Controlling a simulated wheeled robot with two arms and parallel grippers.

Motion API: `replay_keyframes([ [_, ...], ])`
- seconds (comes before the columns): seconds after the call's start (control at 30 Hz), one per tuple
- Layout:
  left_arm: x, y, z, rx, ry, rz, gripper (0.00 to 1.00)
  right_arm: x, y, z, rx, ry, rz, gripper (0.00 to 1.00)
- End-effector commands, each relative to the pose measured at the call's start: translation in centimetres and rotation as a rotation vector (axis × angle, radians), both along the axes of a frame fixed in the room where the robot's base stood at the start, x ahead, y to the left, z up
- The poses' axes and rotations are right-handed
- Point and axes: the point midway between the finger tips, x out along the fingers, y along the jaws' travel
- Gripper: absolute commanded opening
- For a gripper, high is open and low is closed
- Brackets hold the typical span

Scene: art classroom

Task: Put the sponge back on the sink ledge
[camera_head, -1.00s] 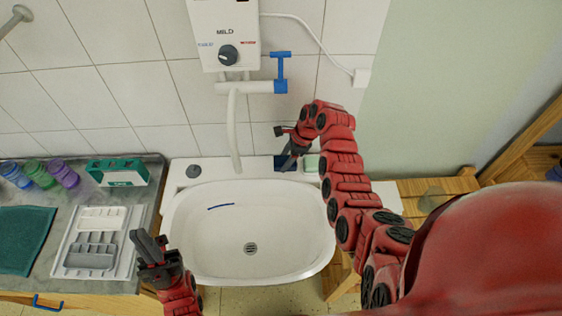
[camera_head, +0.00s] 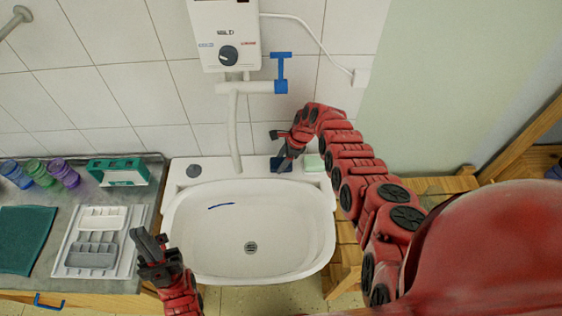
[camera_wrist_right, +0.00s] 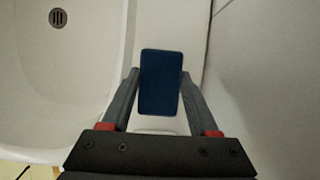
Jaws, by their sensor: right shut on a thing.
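A dark blue sponge (camera_wrist_right: 161,83) is between the fingers of my right gripper (camera_wrist_right: 160,100) in the right wrist view. In the head view the sponge (camera_head: 281,164) is at the back ledge (camera_head: 255,168) of the white sink (camera_head: 180,240), partly hidden by my right gripper (camera_head: 284,158). The gripper is shut on it. I cannot tell whether the sponge touches the ledge. My left gripper (camera_head: 150,245) is empty, low at the sink's left edge; its fingers look close together, and I cannot tell whether they are open.
A pale green block (camera_head: 314,163) lies on the ledge just right of the sponge. A white faucet pipe (camera_head: 234,135) hangs left of it. The left counter holds colored jars (camera_head: 63,173), a green box (camera_head: 118,171) and a cutlery tray (camera_head: 95,240). A blue streak (camera_head: 221,206) marks the basin.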

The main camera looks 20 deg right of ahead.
Motion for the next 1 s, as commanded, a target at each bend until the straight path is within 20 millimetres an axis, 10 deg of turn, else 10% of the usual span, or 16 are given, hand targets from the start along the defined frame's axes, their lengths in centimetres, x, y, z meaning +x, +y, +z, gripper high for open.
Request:
replay_keyframes([
  [0.3,0.0,0.0,-0.3,0.000,0.000,0.000,0.00,0.0,0.0,-0.4,0.000,0.001,0.000,0.09],
  [0.33,0.0,0.0,-0.3,0.000,0.000,0.000,0.00,0.0,0.0,-0.4,0.001,0.002,0.000,0.63],
  [0.5,0.0,0.0,-0.2,0.000,0.000,0.000,0.00,0.0,0.0,-0.2,0.001,0.001,-0.001,0.91],
  [1.0,0.0,0.0,0.6,0.000,0.000,0.000,0.00,-0.2,-0.3,1.0,0.005,0.002,0.002,0.91],
])
